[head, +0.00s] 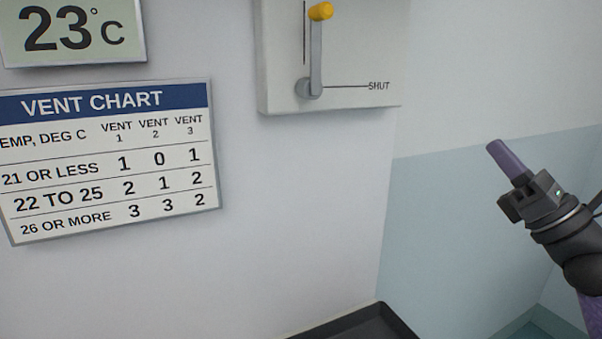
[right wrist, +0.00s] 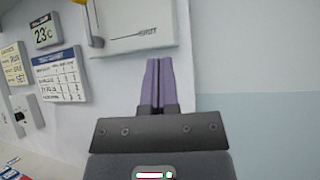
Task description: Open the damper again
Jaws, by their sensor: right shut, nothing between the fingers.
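The damper is a pale wall box (head: 350,95) with a grey lever (head: 316,55) that ends in a yellow knob (head: 321,11). The lever points up, close beside a vertical line, and a horizontal line at its pivot leads to the word SHUT. The top of the box is cut off in the head view. The box also shows at the top of the right wrist view (right wrist: 150,47). My right gripper (head: 492,147) has purple fingers, shut and empty, to the right of and below the box, apart from it. Its fingers also show in the right wrist view (right wrist: 158,85). My left gripper is not in view.
A display (head: 75,30) reading 23°C hangs at the upper left, with a vent chart (head: 110,165) below it. A dark tray (head: 375,322) shows its edge at the bottom. The wall between the box and my right gripper is clear.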

